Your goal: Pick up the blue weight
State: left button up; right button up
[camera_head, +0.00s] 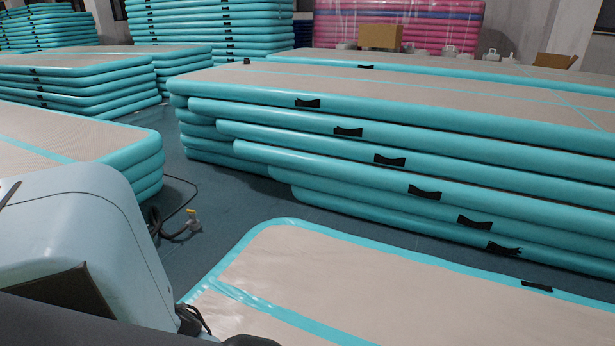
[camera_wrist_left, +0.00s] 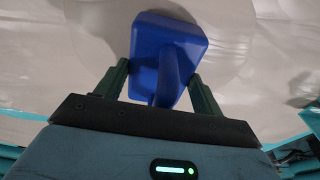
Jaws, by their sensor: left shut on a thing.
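The blue weight (camera_wrist_left: 168,45) shows in the left wrist view, with a broad flat block and a narrower, handle-like part toward my gripper. My left gripper (camera_wrist_left: 158,76) is shut on that narrower part, one dark finger on each side of it. A pale, wrinkled surface lies behind the weight. I cannot tell whether the weight touches that surface. The weight cannot be made out in the head view. My right gripper is in neither view.
A beige inflatable track (camera_head: 370,295) with teal edges lies in front. A large stack of tracks (camera_head: 330,150) stands beyond it, with more stacks (camera_head: 80,85) at the left.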

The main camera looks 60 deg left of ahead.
pick_arm(q)
grip_shut()
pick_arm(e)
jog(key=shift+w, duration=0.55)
